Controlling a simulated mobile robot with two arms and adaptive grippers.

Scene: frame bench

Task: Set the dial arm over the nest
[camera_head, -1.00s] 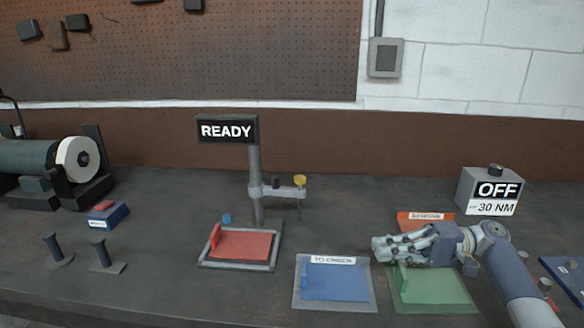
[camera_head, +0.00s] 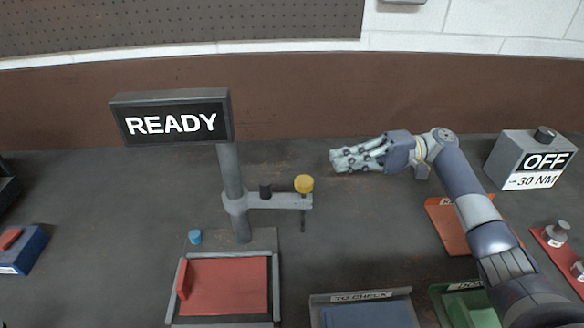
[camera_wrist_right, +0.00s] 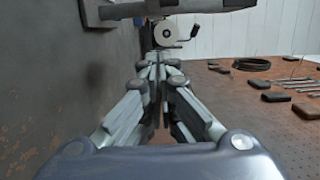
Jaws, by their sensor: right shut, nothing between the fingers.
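The dial arm (camera_head: 278,201) is a grey bar on the stand's post (camera_head: 231,175). It points right, with a black knob (camera_head: 265,191) near the post and a yellow-topped dial (camera_head: 304,184) with a thin stem at its end. The nest (camera_head: 228,287) is a red plate in a grey frame in front of the post; the dial end is behind and right of it. My right gripper (camera_head: 334,160) is shut and empty, to the right of the yellow dial and apart from it in the head view. Its closed fingers (camera_wrist_right: 160,72) also show in the right wrist view. My left gripper is out of view.
The READY sign (camera_head: 171,120) tops the post. A blue cap (camera_head: 195,237) sits behind the nest. A TO CHECK tray (camera_head: 362,297), an orange mat (camera_head: 455,226) and an OFF box (camera_head: 531,159) are to the right. The bench behind the dial arm is clear.

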